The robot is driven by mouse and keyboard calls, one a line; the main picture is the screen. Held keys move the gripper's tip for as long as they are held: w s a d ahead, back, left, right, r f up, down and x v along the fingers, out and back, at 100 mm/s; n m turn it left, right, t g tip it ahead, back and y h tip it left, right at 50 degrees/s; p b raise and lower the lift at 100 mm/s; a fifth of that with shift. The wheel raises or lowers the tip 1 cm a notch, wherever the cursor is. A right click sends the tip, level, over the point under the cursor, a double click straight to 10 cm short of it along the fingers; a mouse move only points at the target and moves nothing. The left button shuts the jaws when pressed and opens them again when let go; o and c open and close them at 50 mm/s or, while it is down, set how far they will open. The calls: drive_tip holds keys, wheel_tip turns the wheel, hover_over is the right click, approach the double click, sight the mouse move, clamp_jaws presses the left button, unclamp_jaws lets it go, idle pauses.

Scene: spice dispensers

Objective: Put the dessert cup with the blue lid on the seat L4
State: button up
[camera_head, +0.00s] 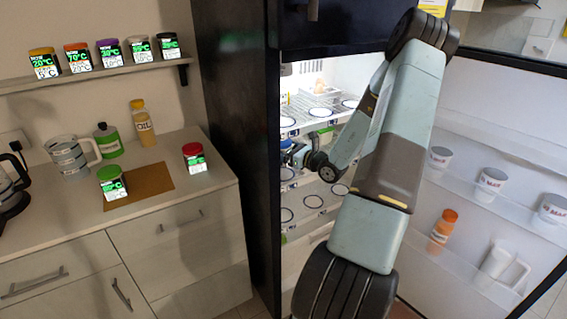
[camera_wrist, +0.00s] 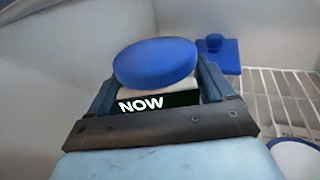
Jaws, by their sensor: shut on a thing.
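The dessert cup with the blue lid (camera_wrist: 155,63) fills the middle of the wrist view, with a dark label reading "NOW" on its front. My gripper (camera_wrist: 160,100) is shut on it, one finger on each side. In the head view my gripper (camera_head: 296,152) reaches inside the open fridge at the left, mostly hidden by my arm. Fridge shelves (camera_head: 318,117) carry round ring-marked seats; I cannot read which one is L4. In the wrist view part of a ring (camera_wrist: 296,158) shows at the lower right.
A blue object with a knob (camera_wrist: 218,52) stands behind the cup. The fridge side wall is close on the left. The open fridge door (camera_head: 480,130) holds several white cups and an orange-capped bottle (camera_head: 443,230). The counter (camera_head: 60,215) at left holds two lidded jars and bottles.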

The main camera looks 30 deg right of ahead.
drive_tip(key=shift+d+f, duration=0.1)
drive_tip(key=shift+f, duration=2.35)
drive_tip(key=shift+w+f, duration=0.1)
drive_tip(key=shift+f, duration=0.25)
drive_tip(key=o, duration=1.1)
drive_tip(key=v, duration=1.2)
drive_tip(key=shift+r, duration=0.1)
